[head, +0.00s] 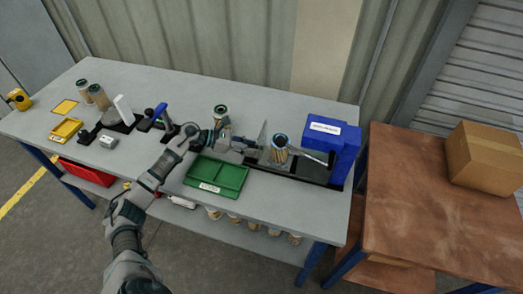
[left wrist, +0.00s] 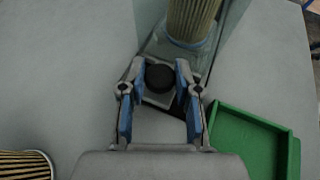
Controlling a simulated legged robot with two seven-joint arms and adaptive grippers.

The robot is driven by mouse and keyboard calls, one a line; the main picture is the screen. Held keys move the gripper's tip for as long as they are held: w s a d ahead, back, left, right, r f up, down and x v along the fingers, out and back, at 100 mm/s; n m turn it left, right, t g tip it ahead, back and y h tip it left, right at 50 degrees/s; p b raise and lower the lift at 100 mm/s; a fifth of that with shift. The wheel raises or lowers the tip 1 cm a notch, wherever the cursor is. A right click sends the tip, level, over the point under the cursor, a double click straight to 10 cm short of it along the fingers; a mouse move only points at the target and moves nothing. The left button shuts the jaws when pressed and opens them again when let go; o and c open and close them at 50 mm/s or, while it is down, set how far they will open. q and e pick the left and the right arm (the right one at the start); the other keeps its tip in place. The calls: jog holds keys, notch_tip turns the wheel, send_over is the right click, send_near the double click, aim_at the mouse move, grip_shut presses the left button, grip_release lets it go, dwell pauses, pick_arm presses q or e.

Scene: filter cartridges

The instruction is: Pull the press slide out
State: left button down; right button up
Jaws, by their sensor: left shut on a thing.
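The press (head: 340,150) is a blue block with a white label at the right end of the bench, on a dark base rail. A filter cartridge (head: 279,152) stands upright on the press slide, left of the blue block. In the left wrist view the cartridge (left wrist: 192,18) stands on the slide's pale plate (left wrist: 185,55). My left gripper (head: 243,146) is at the slide's left end. In the left wrist view its blue-padded fingers (left wrist: 160,82) are shut on the slide's round black knob (left wrist: 160,78). My right gripper is not in view.
A green tray (head: 216,177) lies just in front of my left gripper. Another cartridge (head: 220,113) stands behind it. A blue-handled tool (head: 157,115), yellow trays (head: 66,128) and more cartridges (head: 98,96) are on the left. A brown table with a carton (head: 485,157) is at the right.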

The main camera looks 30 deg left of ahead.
pick_arm(q)
jog(key=shift+a, duration=0.15)
jog(key=c, duration=0.8)
grip_release()
jog(key=shift+a, duration=0.2)
jog(key=shift+c, duration=0.2)
jog(key=shift+a+f, duration=0.1)
jog(key=shift+a, duration=0.25)
jog(key=v, duration=0.7)
jog(key=shift+s, duration=0.1)
jog(key=shift+s+a, duration=0.1)
jog(key=shift+a, duration=0.4)
jog(key=shift+d, duration=0.1)
jog(key=shift+d, duration=0.3)
